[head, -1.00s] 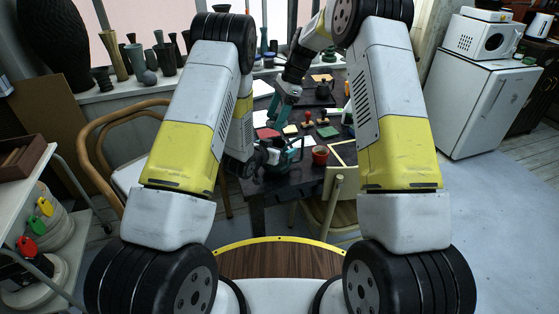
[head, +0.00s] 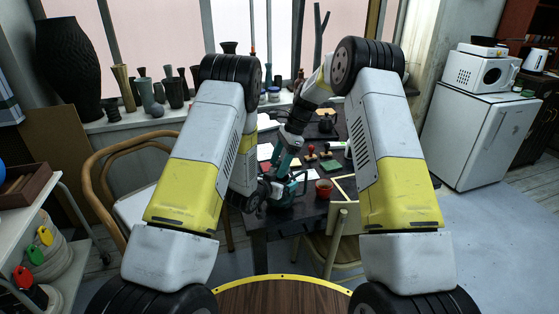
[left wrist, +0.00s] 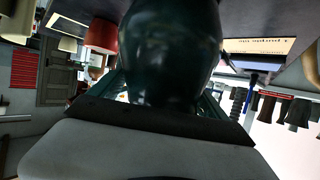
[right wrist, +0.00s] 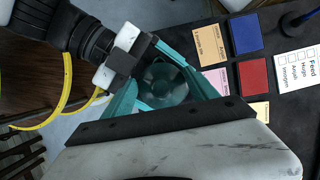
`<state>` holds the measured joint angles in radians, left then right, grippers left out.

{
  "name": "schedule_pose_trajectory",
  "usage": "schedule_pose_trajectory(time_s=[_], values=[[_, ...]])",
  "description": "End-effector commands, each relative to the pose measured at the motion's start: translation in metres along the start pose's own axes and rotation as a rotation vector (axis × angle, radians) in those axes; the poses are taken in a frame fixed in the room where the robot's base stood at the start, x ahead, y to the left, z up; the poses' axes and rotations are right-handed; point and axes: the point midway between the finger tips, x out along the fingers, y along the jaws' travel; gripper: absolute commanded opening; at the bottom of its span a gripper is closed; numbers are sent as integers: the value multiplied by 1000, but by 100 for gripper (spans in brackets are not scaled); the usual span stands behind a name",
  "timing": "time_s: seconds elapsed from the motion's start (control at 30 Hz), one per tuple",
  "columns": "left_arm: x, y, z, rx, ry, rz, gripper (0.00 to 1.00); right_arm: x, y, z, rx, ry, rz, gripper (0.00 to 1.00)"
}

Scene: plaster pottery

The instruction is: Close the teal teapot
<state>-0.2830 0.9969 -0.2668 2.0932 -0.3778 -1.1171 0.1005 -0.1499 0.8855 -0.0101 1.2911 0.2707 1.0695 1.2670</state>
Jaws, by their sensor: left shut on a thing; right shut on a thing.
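The dark teal teapot (head: 288,193) is at the near part of the dark table in the head view. My left gripper (head: 268,188) is shut on it from the left. In the left wrist view the teapot's rounded body (left wrist: 170,50) fills the middle, between the teal fingers. My right gripper (head: 280,170) points down right above the teapot. In the right wrist view it is shut on a round teal piece, the teapot lid (right wrist: 165,82), seen from above between the fingers. The fingers hide the lid's edge, so I cannot tell whether it touches the pot's rim.
A red pot (head: 324,188) stands just right of the teapot. Stamps and coloured pads, including a blue pad (right wrist: 246,33) and a red pad (right wrist: 253,76), lie beyond it. A chair (head: 335,240) stands at the table's near side.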

Motion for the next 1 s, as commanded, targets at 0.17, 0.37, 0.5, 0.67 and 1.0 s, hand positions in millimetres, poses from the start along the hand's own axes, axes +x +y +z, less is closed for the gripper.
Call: schedule_pose_trajectory(time_s=[0.17,0.37,0.5,0.67,1.0], values=[[0,0,0,0,1,0,14,-1,0,0,-1,0,-2,27],[0,0,0,0,1,0,14,-1,0,0,-1,0,-2,27],[0,0,0,0,1,0,14,1,0,-1,-1,0,-1,27],[0,0,0,0,1,0,14,9,0,-4,-1,0,0,27],[0,0,0,0,1,0,14,15,0,-6,-1,1,-1,27]])
